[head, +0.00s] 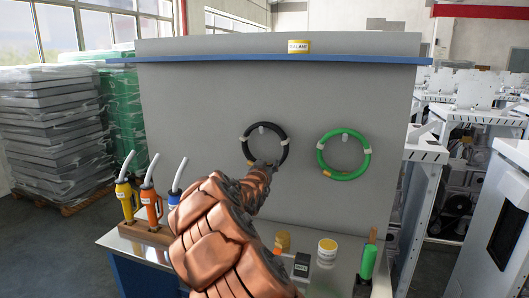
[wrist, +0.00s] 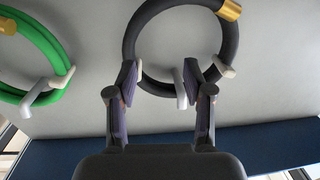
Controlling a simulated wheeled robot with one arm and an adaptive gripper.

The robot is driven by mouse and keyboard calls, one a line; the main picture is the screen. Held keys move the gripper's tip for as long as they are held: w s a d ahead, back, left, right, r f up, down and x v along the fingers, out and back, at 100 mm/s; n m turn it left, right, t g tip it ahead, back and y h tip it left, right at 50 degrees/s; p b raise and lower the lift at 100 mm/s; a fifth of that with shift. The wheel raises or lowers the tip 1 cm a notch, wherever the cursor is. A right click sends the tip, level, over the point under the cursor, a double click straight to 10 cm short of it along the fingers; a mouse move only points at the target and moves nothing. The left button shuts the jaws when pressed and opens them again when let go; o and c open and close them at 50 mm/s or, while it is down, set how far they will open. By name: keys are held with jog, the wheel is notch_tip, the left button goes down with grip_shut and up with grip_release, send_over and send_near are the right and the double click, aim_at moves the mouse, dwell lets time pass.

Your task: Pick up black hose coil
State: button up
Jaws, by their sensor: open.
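The black hose coil (head: 246,146) hangs on pegs on the grey panel, with a brass fitting at its lower left in the head view. In the wrist view the black coil (wrist: 232,45) fills the upper middle. My gripper (wrist: 161,78) is open and empty, its two fingers apart in front of the coil's lower arc in that view. A pale peg shows between the fingers. In the head view my gripper (head: 262,166) is at the coil's lower part, mostly hidden by my arm. I cannot tell whether the fingers touch the hose.
A green hose coil (head: 320,156) hangs to the right. A counter below holds yellow (head: 124,196), orange (head: 151,205) and blue spouted bottles, a white-and-yellow tub (head: 327,252) and a green-bodied tool (head: 368,262). A blue ledge (head: 200,57) tops the panel.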

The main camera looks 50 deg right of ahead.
aim_at(285, 156)
jog(key=d, duration=0.1)
jog(key=s+d+h, duration=0.1)
jog(key=d, duration=0.1)
jog(key=s+d+m+h, duration=0.1)
jog(key=shift+s+d+f+g, duration=0.15)
jog(key=shift+d+g, duration=0.2)
jog(key=shift+g, duration=0.05)
jog(key=shift+p+x, duration=0.3)
jog(key=shift+x, duration=0.95)
jog(key=shift+w+d+r+p, duration=0.1)
jog(key=shift+d+r+p, duration=0.1)
jog(key=shift+d+p, duration=0.45)
jog(key=shift+w+d+r+p, duration=0.15)
jog(key=shift+d+p, duration=0.25)
jog(key=shift+d, duration=0.5)
jog(key=shift+p+x, duration=0.35)
jog(key=shift+x, duration=0.6)
jog(key=shift+f, duration=0.1)
grip_shut()
jog(key=shift+w, duration=0.1)
